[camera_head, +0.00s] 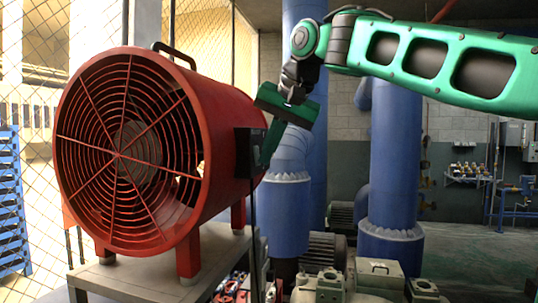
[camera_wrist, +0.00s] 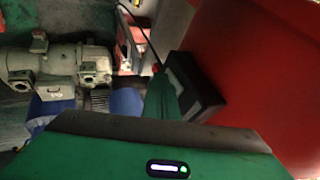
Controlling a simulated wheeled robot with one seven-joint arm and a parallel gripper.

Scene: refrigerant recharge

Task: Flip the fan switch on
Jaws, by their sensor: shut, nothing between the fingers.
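The red fan (camera_head: 215,120) stands on a metal stand in the head view, its round grille facing the front left. A black switch box (camera_head: 245,153) is on the fan's right side; it also shows in the wrist view (camera_wrist: 204,92). My green gripper (camera_head: 267,160) is shut and empty, pointing down with its fingertips right beside the box. In the wrist view the closed fingers (camera_wrist: 162,95) lie against or just in front of the box's left face and partly hide it. A small grey patch shows on that face. The switch's position and any contact cannot be told.
A dark cable (camera_head: 253,230) hangs below the box. The metal stand (camera_head: 120,285) is under the fan. Blue pipes (camera_head: 395,150) and grey pump machinery (camera_head: 350,283) stand to the right and below. A chain-link fence (camera_head: 45,95) is at left.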

